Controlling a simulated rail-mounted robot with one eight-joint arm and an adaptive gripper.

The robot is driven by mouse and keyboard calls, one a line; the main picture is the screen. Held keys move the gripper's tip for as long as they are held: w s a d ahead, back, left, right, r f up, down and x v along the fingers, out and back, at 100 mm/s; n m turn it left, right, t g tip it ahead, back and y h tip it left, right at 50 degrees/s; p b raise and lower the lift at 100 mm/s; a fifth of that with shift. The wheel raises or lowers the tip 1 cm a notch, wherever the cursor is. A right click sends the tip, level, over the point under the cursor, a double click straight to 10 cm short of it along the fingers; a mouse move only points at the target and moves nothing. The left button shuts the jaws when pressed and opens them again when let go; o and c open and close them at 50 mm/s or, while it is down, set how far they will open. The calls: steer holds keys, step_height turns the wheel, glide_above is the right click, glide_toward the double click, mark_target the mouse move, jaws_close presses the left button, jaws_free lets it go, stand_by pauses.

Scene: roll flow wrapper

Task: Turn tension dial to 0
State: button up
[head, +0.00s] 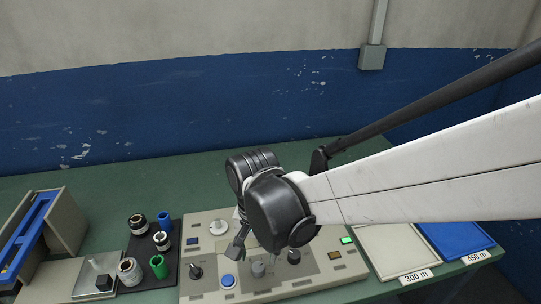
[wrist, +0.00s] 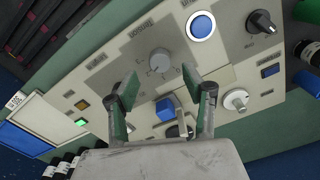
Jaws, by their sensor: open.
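The control panel (head: 215,292) lies on the green bench below my arm. The same dial shows in the head view (head: 258,269). In the head view my arm hides part of the panel, and one finger shows (head: 237,247).
A blue button (wrist: 201,26) and a black knob (wrist: 262,22) are near the dial. A white knob (wrist: 235,99) and a blue block (wrist: 167,107) are also close. Black and green rolls (head: 158,264) stand left of the panel. Labelled trays (head: 390,245) lie to the right.

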mark_target(258, 267)
steer(key=shift+f+b, duration=0.35)
steer(key=shift+f, duration=2.2)
steer(key=shift+c, duration=0.3)
jaws_close()
